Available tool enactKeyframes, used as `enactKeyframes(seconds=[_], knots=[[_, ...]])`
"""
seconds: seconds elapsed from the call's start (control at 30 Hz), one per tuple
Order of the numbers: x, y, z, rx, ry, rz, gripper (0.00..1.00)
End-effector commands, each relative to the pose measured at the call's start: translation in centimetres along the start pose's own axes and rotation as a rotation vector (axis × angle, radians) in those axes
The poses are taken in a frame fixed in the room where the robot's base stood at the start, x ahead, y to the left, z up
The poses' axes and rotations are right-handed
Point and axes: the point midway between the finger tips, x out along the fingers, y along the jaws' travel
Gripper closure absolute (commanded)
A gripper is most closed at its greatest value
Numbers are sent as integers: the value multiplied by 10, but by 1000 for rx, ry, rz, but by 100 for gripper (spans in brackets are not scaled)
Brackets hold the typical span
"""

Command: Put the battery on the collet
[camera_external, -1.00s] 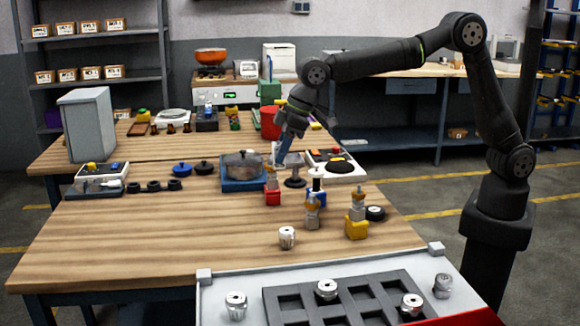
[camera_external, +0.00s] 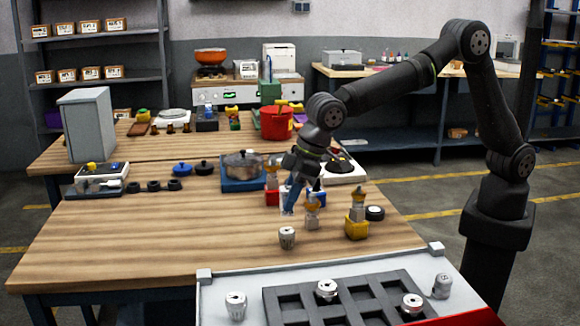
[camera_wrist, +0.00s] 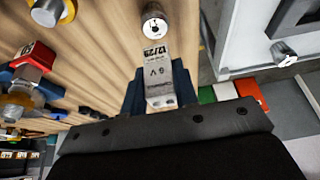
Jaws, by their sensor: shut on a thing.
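My gripper (camera_external: 289,210) is low above the wooden table, fingers pointing down. In the wrist view its blue fingers (camera_wrist: 158,88) are shut on a silver-grey battery (camera_wrist: 157,72) printed with "12/29" and "V". The battery cannot be made out clearly in the external view. A silver collet (camera_external: 287,238) stands upright on the wood just in front of the gripper. In the wrist view that collet (camera_wrist: 155,24) appears just beyond the battery's far end; I cannot tell the height gap between them.
More silver collets stand on the white machine top, one at its left (camera_external: 236,306). A dark tray (camera_external: 340,276) lies there. Close right of my gripper are a blue-and-orange fixture (camera_external: 312,212) and a yellow one (camera_external: 356,228). The wood left of the collet is clear.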

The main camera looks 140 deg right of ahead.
Motion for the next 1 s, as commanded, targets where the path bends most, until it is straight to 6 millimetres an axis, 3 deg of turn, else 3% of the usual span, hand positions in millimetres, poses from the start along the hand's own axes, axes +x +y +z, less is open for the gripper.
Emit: enactKeyframes(seconds=[0.33,0.73,0.77,0.83,0.87,1.0], knots=[[35,-1,14,-1,-1,0,98],[41,-1,16,0,1,0,98],[41,-1,16,0,1,0,69],[41,-1,16,0,1,0,55],[41,-1,16,0,1,0,51],[41,-1,16,0,1,0,51]])
